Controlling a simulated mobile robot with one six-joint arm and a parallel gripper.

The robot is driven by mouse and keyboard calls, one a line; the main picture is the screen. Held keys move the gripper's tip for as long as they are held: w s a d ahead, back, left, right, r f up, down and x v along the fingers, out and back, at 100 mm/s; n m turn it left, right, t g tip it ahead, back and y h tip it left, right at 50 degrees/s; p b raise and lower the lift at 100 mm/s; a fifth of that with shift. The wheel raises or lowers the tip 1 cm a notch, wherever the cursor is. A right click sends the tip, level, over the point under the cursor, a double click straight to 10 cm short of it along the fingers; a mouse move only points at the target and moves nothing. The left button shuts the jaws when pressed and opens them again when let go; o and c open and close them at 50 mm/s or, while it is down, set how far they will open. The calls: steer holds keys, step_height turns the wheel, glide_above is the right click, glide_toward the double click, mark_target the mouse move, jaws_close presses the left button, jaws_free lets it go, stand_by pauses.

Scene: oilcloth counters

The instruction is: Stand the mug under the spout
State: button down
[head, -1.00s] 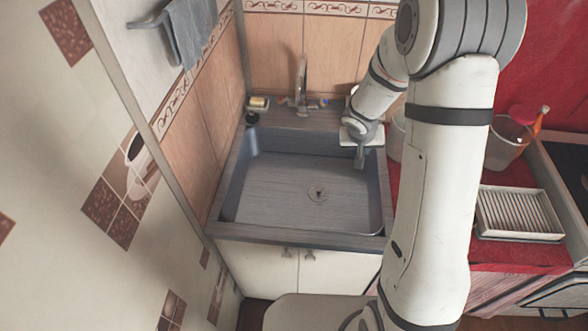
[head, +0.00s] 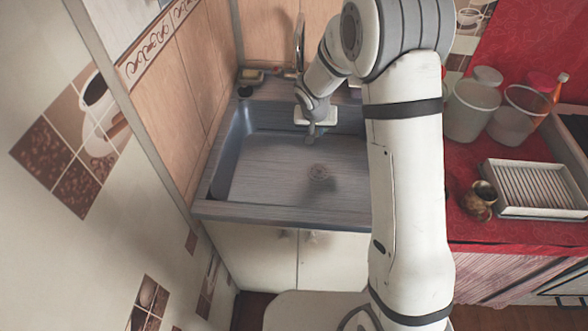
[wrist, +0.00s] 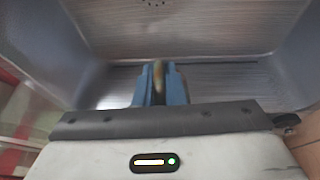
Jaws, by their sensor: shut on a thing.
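My gripper (head: 311,139) points down over the back part of the sink (head: 262,205), behind the drain in the picture. In the wrist view, its blue fingers (wrist: 160,84) are shut on a narrow brownish thing (wrist: 159,82), blurred; I cannot tell whether it is part of a mug. The metal tap (head: 299,42) stands behind the sink, with its lower part and spout hidden by my arm. A small brown, mug-like vessel (head: 476,207) is on the red counter at the right, left of the ribbed rack.
A ribbed white rack (head: 535,187) lies on the red counter (head: 468,160). Clear tubs (head: 472,110) stand behind it. A sponge (head: 251,76) is at the sink's back left corner. The tiled wall closes off the left side. The visible sink floor is clear.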

steer(key=shift+y, duration=0.4)
steer(key=a+f+b, duration=0.1)
steer(key=a+f, duration=0.1)
steer(key=f, duration=0.3)
steer(key=a+f+b, duration=0.1)
steer(key=a+f, duration=0.1)
steer(key=f, duration=0.3)
steer(key=w+a+f+b, duration=0.1)
steer(key=a+f, duration=0.1)
steer(key=f, duration=0.2)
steer(key=shift+a+f+b, duration=0.35)
steer(key=shift+f, duration=0.05)
steer(key=shift+f, duration=0.15)
steer(key=c, duration=1.5)
jaws_free()
